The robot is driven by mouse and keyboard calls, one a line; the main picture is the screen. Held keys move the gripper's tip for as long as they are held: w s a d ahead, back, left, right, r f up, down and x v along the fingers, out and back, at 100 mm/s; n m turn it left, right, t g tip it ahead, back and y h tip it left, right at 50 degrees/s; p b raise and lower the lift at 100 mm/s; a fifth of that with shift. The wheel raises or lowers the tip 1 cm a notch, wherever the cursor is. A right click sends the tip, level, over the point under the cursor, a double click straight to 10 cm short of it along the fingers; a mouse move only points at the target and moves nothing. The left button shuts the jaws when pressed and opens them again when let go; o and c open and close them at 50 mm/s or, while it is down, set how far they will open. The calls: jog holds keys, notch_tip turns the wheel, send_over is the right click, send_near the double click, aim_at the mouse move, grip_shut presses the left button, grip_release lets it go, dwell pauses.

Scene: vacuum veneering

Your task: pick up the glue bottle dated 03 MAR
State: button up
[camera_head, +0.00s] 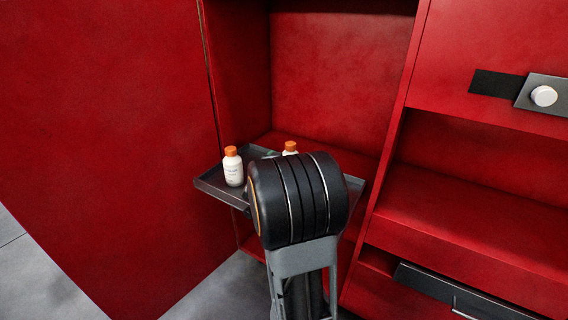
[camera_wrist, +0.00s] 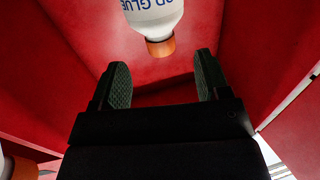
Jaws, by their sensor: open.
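Two white bottles with orange caps stand at a dark tray (camera_head: 212,187) in the head view. One bottle (camera_head: 233,168) is upright at the tray's left. The other bottle (camera_head: 290,148) is mostly hidden behind my arm, with only its top showing. In the wrist view a white bottle (camera_wrist: 155,18) with blue lettering, partly reading "GLUE", and an orange cap is beyond my fingertips, roughly between them. My gripper (camera_wrist: 163,80) is open and empty. Part of another bottle (camera_wrist: 14,165) shows at the lower left. No date is readable on any bottle.
The tray sits at a red cabinet recess (camera_head: 335,75). A red panel (camera_head: 100,110) stands at the left. Red shelving (camera_head: 470,215) and a plate with a white knob (camera_head: 543,96) are at the right. My arm hides much of the tray.

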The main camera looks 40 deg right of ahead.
aim_at(289, 149)
jog(key=shift+x, duration=0.95)
jog(key=x, duration=0.5)
jog(key=shift+w+d+r+b, duration=0.1)
jog(key=shift+d+r+b, duration=0.15)
jog(key=shift+d+b, duration=0.1)
grip_shut()
